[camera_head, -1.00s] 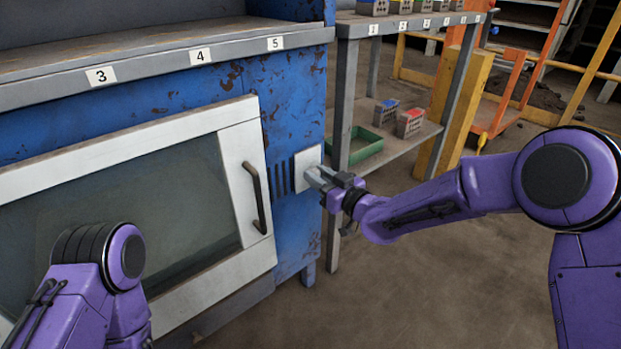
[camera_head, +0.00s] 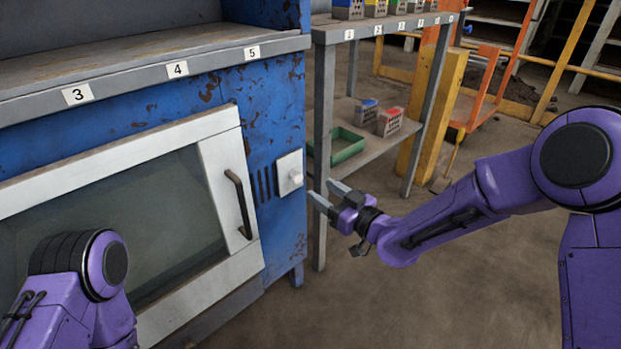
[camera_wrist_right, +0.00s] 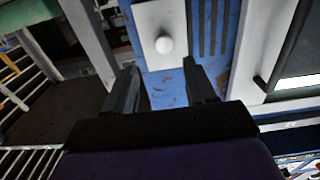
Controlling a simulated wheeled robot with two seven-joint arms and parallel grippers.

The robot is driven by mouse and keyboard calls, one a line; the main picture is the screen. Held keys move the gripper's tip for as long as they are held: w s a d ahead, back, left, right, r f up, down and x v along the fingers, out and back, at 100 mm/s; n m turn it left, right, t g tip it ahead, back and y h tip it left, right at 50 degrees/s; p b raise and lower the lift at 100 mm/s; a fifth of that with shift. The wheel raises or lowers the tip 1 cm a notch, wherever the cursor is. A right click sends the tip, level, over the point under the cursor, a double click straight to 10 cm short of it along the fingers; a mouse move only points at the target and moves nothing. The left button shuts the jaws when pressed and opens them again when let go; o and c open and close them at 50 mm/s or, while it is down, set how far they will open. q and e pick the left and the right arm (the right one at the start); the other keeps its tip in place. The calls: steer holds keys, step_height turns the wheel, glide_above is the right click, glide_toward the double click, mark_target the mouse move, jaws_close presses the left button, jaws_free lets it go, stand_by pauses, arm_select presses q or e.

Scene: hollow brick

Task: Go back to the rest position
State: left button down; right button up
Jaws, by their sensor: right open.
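My right gripper (camera_head: 328,194) is open and empty in the head view, a little right of the white switch plate with its round knob (camera_head: 291,176) on the blue oven (camera_head: 278,115). It is apart from the knob. In the right wrist view the open fingers (camera_wrist_right: 160,85) point toward the oven front, and the knob (camera_wrist_right: 164,45) shows beyond them. My left arm (camera_head: 80,280) shows at the lower left of the head view; its gripper is out of view.
The oven door (camera_head: 217,165) is shut, with a dark handle (camera_head: 238,204). A grey shelf rack (camera_head: 324,110) stands close behind my right gripper, holding a green tray (camera_head: 347,146) and several bricks. Open floor (camera_head: 400,310) lies at the lower right.

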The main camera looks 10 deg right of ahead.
steer(key=v, duration=0.2)
steer(key=shift+s+d, duration=0.2)
steer(key=shift+s, duration=0.15)
steer(key=s+d+f+m+g+h, duration=0.2)
steer(key=s+d+f+m+h, duration=0.35)
steer(key=f, duration=0.55)
steer(key=s+d+f+m+g+h, duration=0.3)
steer(key=s+d+f+m+h, duration=0.3)
steer(key=f, duration=0.5)
steer(key=s+d+f+m+g+h, duration=0.1)
steer(key=s+d+f+g, duration=0.15)
steer(key=s, duration=0.55)
steer(key=s+d+f+m+g+h, duration=0.15)
steer(key=s+f, duration=0.25)
steer(key=s, duration=0.4)
steer(key=s+d+f+g, duration=0.2)
steer(key=s+f, duration=0.2)
steer(key=s, duration=0.4)
step_height(320, 180, up, 33)
steer(key=p, duration=3.3)
steer(key=shift+d, duration=0.2)
